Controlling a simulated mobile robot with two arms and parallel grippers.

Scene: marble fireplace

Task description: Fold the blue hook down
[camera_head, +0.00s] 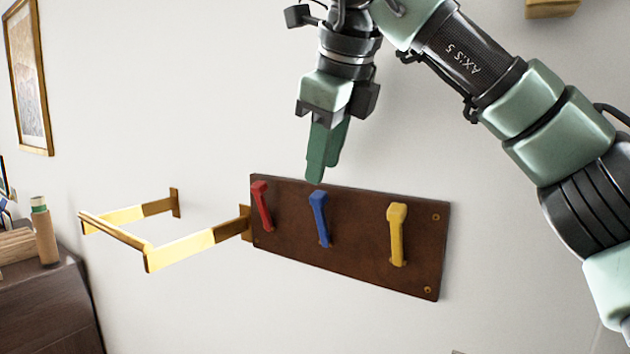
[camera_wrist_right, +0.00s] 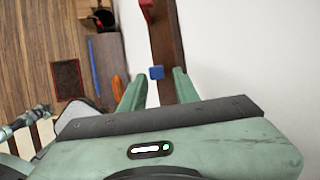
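A dark brown board (camera_head: 350,255) on the white wall carries a red hook (camera_head: 262,205), a blue hook (camera_head: 319,218) and a yellow hook (camera_head: 397,233). The blue hook is in the middle and stands upright, its thick end at the top. My right gripper (camera_head: 316,176) points down just above the blue hook's top. In the right wrist view its two green fingers are apart, with the blue hook's end (camera_wrist_right: 156,73) showing in the gap, beyond the fingers. Nothing is held. Whether a finger touches the hook is unclear. My left gripper is in neither view.
A gold rail (camera_head: 185,250) juts from the wall just left of the board. A dark cabinet (camera_head: 45,300) with a brown bottle (camera_head: 43,232) stands at the far left. A framed picture (camera_head: 30,80) hangs above. The wall right of the board is clear.

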